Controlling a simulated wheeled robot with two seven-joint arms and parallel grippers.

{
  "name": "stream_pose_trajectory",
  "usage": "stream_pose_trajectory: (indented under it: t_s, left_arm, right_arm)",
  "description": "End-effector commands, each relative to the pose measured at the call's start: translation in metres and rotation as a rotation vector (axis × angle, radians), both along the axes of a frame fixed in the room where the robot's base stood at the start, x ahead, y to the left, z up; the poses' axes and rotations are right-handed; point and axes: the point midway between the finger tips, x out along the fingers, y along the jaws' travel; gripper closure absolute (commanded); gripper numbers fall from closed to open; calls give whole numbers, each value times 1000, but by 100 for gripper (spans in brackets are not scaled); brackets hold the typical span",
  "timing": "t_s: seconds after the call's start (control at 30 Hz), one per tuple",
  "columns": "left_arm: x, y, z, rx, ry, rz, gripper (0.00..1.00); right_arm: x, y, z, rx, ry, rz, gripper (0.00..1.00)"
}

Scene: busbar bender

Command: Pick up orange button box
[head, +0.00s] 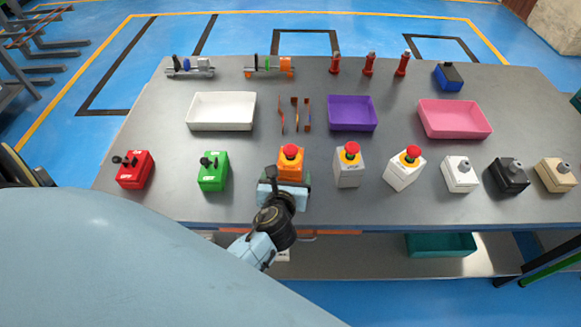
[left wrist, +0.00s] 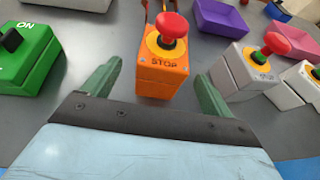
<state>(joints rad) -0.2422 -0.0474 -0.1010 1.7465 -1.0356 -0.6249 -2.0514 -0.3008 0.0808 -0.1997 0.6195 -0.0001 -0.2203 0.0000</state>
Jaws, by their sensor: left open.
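The orange button box (head: 290,164) with a red mushroom button stands upright on the grey table, in the front row. In the left wrist view the orange button box (left wrist: 163,72) shows its "STOP" label and lies ahead, between the lines of the two fingers. My left gripper (head: 284,180) is at the near side of the box and hides its lower part in the head view. In the left wrist view my left gripper (left wrist: 157,92) has its two green fingers spread wide with nothing held between them. My right gripper is not in view.
The green box (head: 213,171) stands left of the orange one, and a white-grey stop box (head: 348,168) stands close on its right. A red box (head: 135,170) is further left. White (head: 221,112), purple (head: 352,114) and pink (head: 455,119) trays lie behind.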

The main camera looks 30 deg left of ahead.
Motion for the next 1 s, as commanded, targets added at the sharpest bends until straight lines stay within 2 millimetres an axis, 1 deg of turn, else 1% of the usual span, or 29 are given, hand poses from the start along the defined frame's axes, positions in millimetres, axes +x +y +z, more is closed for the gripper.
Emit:
stream_pose_trajectory:
  t_s: [0.03, 0.27, 0.43, 0.53, 0.63, 0.83, 0.87, 1.0]
  left_arm:
    - [6, 3, -3, 0, 0, 0, 15]
    - [20, 9, -8, -3, -1, 2, 15]
    - [45, 18, -15, -2, -1, 3, 15]
    - [54, 23, -20, -2, -1, 1, 15]
    - [58, 26, -23, -3, 0, 2, 15]
    - [59, 26, -22, -3, 0, 2, 15]
    - [59, 26, -22, -3, 0, 1, 16]
    - [58, 26, -22, -3, 0, 1, 34]
  right_arm:
    - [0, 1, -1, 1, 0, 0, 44]
    - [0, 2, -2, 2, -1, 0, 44]
    - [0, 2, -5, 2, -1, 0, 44]
    - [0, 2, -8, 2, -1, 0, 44]
    - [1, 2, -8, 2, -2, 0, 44]
    - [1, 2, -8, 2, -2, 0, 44]
    - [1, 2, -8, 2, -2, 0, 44]
    - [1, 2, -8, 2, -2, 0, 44]
